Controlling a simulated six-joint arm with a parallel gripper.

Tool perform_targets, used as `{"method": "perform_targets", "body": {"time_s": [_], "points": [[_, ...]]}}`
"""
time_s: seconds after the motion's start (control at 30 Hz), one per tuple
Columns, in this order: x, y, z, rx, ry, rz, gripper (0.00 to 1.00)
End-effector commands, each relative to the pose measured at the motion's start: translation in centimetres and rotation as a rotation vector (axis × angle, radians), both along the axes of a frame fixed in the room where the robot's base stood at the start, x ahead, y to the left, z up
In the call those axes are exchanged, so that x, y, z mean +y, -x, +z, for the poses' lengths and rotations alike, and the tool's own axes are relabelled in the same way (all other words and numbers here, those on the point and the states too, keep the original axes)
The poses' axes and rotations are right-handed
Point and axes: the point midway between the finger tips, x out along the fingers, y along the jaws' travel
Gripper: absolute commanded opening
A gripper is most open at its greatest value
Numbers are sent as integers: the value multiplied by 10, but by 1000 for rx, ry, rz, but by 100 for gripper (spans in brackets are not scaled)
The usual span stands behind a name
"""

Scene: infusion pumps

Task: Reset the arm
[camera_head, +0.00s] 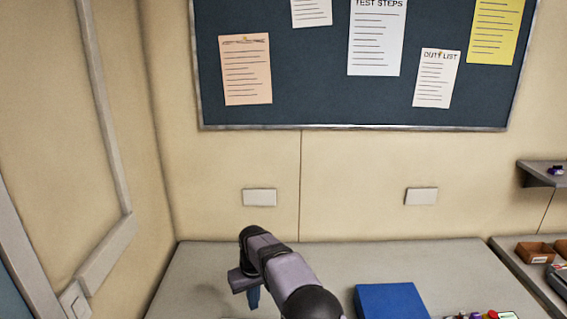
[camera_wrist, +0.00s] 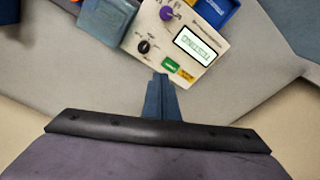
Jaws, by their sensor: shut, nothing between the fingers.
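My gripper (camera_head: 253,299) hangs over the grey table in the head view, left of a blue box. In the wrist view my gripper (camera_wrist: 160,78) has its blue fingers together with nothing between them. Its tips appear just in front of a cream panel device (camera_wrist: 190,48) with a lit display, a purple knob, a black knob, and green and yellow patches. I cannot tell the height of the tips above the table.
A blue box (camera_head: 390,301) lies on the table (camera_head: 195,285) to the right of my arm. A grey-blue box (camera_wrist: 107,18) sits beside the panel device. A side table at right holds a brown tray (camera_head: 534,252). The table's left part is clear.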

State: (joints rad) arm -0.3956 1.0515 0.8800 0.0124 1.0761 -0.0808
Motion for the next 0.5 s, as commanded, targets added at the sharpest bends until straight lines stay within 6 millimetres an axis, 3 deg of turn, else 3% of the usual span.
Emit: {"method": "perform_targets", "body": {"time_s": [0.27, 0.5], "points": [[-78, 42, 34, 27, 11, -121, 0], [-142, 109, 49, 55, 20, -225, 0]]}}
